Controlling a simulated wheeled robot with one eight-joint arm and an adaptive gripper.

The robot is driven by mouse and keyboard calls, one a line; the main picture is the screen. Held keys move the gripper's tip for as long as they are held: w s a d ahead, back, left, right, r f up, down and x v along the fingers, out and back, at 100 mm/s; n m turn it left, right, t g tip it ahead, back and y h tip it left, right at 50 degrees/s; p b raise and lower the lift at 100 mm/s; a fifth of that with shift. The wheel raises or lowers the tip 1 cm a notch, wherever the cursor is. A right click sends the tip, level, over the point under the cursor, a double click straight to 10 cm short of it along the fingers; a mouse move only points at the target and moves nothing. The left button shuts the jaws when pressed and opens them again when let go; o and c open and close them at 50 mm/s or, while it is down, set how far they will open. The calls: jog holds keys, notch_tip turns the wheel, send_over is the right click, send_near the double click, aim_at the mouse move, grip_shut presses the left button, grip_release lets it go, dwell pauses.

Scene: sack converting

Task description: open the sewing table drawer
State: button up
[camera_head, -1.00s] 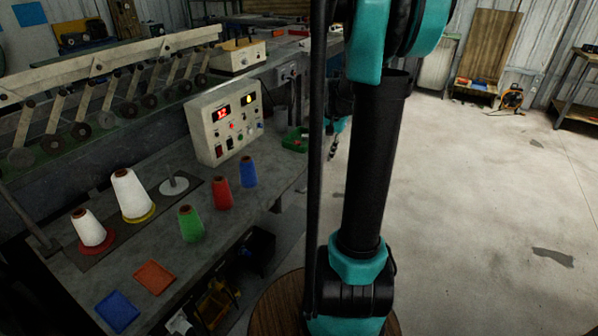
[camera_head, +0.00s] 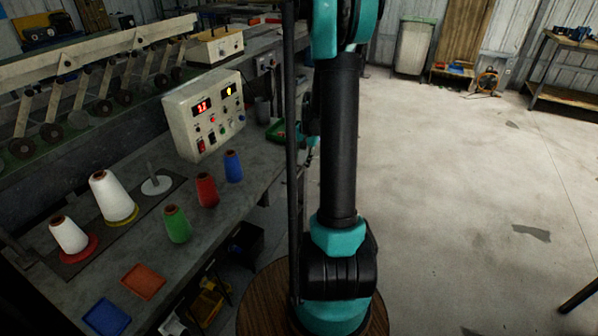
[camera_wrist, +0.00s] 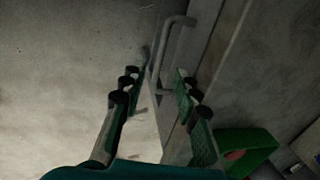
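In the wrist view my gripper (camera_wrist: 157,76) is open, with one dark-padded green finger on each side. A grey bar handle (camera_wrist: 178,30) stands off a grey panel (camera_wrist: 205,62), which looks like the sewing table's drawer front. The handle's near end runs between or just beyond the fingertips; I cannot tell whether they touch it. In the head view the grey sewing table (camera_head: 225,200) fills the left. The drawer front and handle are hidden there, and my gripper is mostly hidden behind my arm. How far the drawer is open cannot be told.
A green tray (camera_wrist: 245,145) lies close to the right finger; it also shows in the head view (camera_head: 276,132). A control box (camera_head: 205,115), thread cones (camera_head: 175,224) and flat trays (camera_head: 143,281) stand on the table. The floor (camera_head: 450,200) to the right is mostly clear.

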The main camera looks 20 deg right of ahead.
aim_at(298, 175)
jog(key=shift+w+a+f, duration=0.15)
jog(key=shift+a+f, duration=0.05)
jog(key=shift+f, duration=1.05)
jog(key=shift+w+a+f, duration=0.15)
jog(key=shift+f, duration=1.05)
grip_shut()
